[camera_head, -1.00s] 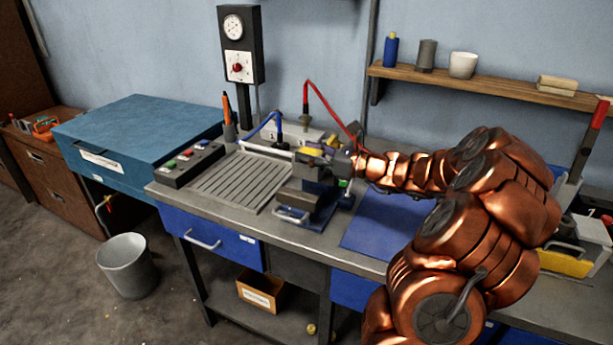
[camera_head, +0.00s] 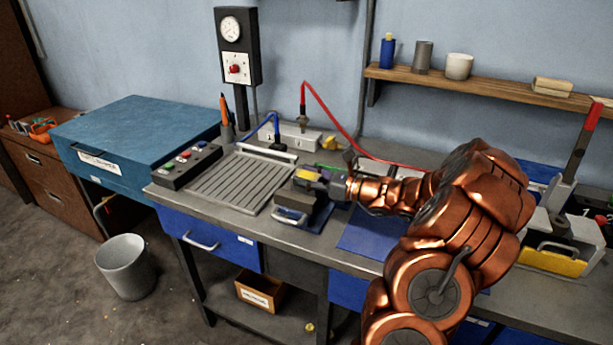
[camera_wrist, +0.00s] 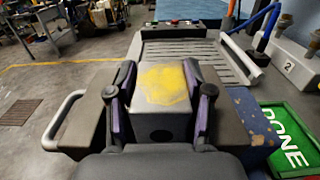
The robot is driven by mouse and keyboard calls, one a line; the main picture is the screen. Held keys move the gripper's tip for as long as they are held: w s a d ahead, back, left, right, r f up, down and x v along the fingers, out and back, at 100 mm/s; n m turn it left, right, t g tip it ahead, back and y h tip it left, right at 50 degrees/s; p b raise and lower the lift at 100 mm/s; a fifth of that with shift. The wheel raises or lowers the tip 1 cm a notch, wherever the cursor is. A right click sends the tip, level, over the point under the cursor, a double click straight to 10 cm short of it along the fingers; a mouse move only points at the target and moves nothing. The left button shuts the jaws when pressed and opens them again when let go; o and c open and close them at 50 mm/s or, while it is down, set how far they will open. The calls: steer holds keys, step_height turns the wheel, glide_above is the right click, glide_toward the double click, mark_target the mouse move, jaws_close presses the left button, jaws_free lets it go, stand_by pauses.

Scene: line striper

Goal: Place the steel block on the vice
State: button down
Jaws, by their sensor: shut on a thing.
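The steel block (camera_wrist: 165,85) is grey with a yellow patch on its top face. My gripper (camera_wrist: 162,105) is shut on it, with purple-padded fingers on its left and right sides in the wrist view. In the head view my gripper (camera_head: 318,180) and the block (camera_head: 307,175) are right over the vice (camera_head: 292,213). The vice is grey and blue with a front handle. In the wrist view the vice (camera_wrist: 82,122) spreads to both sides of the fingers. The block's underside is hidden, so I cannot tell whether it touches the vice.
A slotted plate (camera_head: 237,182) lies left of the vice, with a button box (camera_head: 187,165) beyond it. A blue mat (camera_head: 372,232) lies to the right. A green tray marked DONE (camera_wrist: 290,135) and a numbered socket strip (camera_wrist: 295,70) are close to the vice.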

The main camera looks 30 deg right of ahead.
steer(key=shift+f, duration=0.1)
steer(key=shift+c, duration=2.2)
jaws_free()
steer(key=shift+s+d, duration=0.1)
steer(key=shift+s, duration=0.05)
steer(key=b+v, duration=0.2)
steer(key=v, duration=0.9)
steer(key=shift+s+d, duration=0.2)
steer(key=shift+s, duration=0.15)
